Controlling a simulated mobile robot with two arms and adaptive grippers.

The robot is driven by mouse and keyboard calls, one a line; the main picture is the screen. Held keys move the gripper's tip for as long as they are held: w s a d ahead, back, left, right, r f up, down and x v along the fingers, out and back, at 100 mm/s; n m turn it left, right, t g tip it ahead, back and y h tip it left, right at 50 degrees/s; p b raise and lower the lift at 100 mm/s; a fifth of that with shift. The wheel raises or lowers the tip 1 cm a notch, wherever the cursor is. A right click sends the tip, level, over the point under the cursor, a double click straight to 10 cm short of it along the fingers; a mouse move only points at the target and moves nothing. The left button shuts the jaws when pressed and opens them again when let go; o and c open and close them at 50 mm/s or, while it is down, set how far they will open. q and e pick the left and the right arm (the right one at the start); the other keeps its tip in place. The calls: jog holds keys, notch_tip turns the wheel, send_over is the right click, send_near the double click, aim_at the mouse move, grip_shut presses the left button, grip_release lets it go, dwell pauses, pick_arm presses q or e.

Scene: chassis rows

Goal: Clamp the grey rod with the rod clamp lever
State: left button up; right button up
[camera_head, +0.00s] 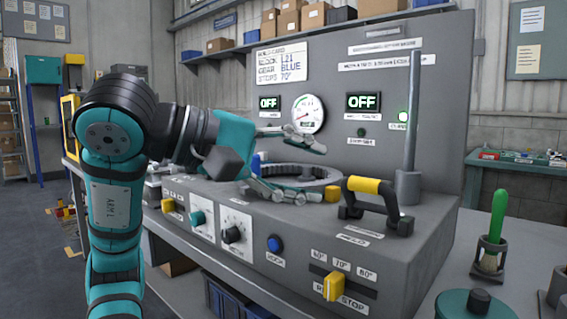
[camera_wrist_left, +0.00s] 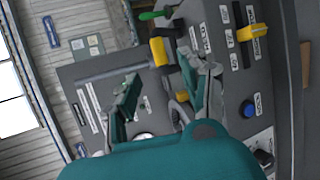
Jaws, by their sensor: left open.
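The grey rod (camera_head: 412,120) stands upright in a grey socket at the right end of the machine bench. It also shows in the left wrist view (camera_wrist_left: 104,66). A black handle with a yellow grip (camera_head: 370,186) stands just left of the rod's base and appears to be the rod clamp lever. In the left wrist view its yellow grip (camera_wrist_left: 158,50) lies beyond the fingers. My left gripper (camera_head: 322,174) is open and empty, left of the yellow grip and apart from it. My right gripper is not in view.
A grey ring (camera_head: 290,172) lies behind my left gripper. A yellow stop slider (camera_head: 333,286), blue button (camera_head: 275,244) and knobs line the front face. A green-handled tool (camera_head: 497,215) stands in a holder at the right.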

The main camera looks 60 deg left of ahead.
pick_arm(q)
jog(key=shift+v, duration=1.45)
